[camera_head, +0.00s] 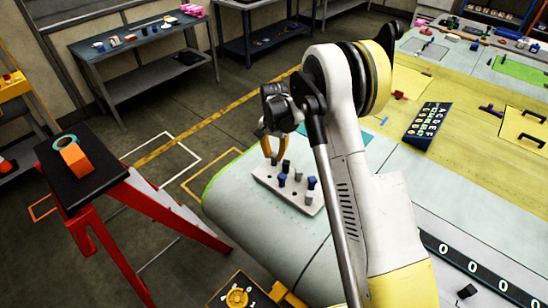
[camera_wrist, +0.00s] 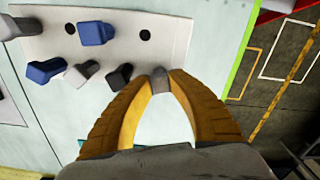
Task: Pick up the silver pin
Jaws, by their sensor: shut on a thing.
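My gripper (camera_wrist: 160,82) is shut on a silver-grey pin (camera_wrist: 160,79), whose small end shows between the two yellow fingertips in the wrist view. In the head view my gripper (camera_head: 273,160) is over the back left end of a pale pin block (camera_head: 262,179), and the held pin is hard to make out. I cannot tell whether the held pin is still seated in the block or clear of it. Another silver pin (camera_wrist: 80,73) stands in the block beside a black pin (camera_wrist: 120,76).
Two blue pins (camera_wrist: 95,33) (camera_wrist: 45,71) and another grey pin (camera_wrist: 12,27) also stand in the block. Empty holes (camera_wrist: 145,35) show in it. The block lies on a pale wing surface (camera_head: 250,220). A red stand (camera_head: 90,190) is at left.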

